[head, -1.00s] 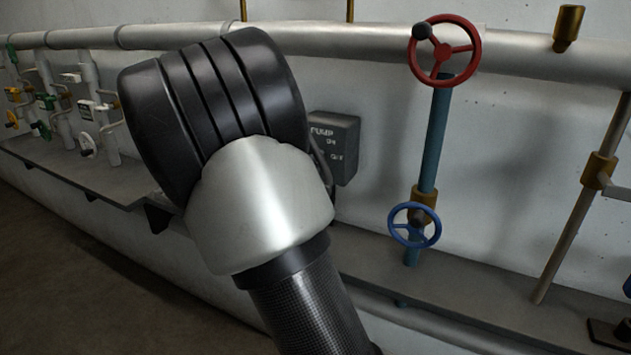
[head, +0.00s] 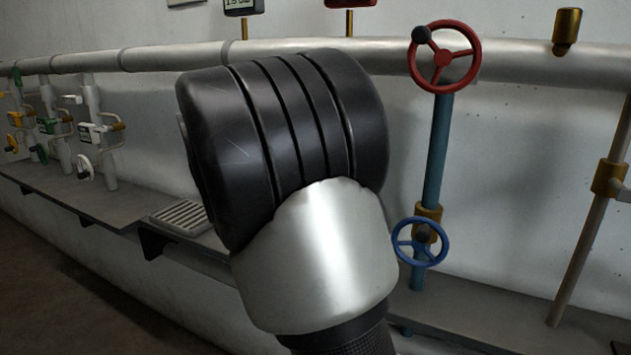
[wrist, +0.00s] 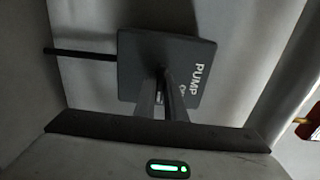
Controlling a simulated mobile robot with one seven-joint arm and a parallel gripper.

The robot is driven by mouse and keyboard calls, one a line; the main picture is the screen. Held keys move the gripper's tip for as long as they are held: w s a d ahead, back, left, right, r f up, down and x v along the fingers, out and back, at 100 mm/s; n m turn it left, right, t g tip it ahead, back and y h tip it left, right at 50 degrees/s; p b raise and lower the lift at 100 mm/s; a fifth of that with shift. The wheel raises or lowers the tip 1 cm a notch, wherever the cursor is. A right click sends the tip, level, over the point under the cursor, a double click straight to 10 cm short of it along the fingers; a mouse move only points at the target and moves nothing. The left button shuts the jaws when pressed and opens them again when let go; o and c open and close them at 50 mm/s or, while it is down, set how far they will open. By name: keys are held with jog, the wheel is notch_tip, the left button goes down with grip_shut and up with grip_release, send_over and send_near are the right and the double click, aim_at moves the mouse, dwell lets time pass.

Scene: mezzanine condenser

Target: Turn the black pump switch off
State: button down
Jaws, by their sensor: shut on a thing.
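The dark pump switch box (wrist: 140,52) is on the wall in the wrist view, with "PUMP" lettering running down its right side. My gripper (wrist: 161,76) reaches to the middle of the box's face, and its fingers come close together there. It is shut on the black switch lever, which is mostly hidden between the fingertips, so its exact position is unclear. The lower lettering is partly covered. In the head view my arm hides the box and the gripper.
Right of my arm in the head view are a red handwheel (head: 444,57) and a blue handwheel (head: 420,242) on a blue pipe. A grey pipe (head: 510,62) runs along the wall. A grate (head: 180,215) lies on the ledge at left.

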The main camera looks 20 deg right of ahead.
jog(key=c, duration=1.8)
grip_release()
jog(key=p+v, duration=0.2)
jog(key=v, duration=1.5)
jog(key=shift+s+a, duration=0.15)
jog(key=shift+a, duration=0.05)
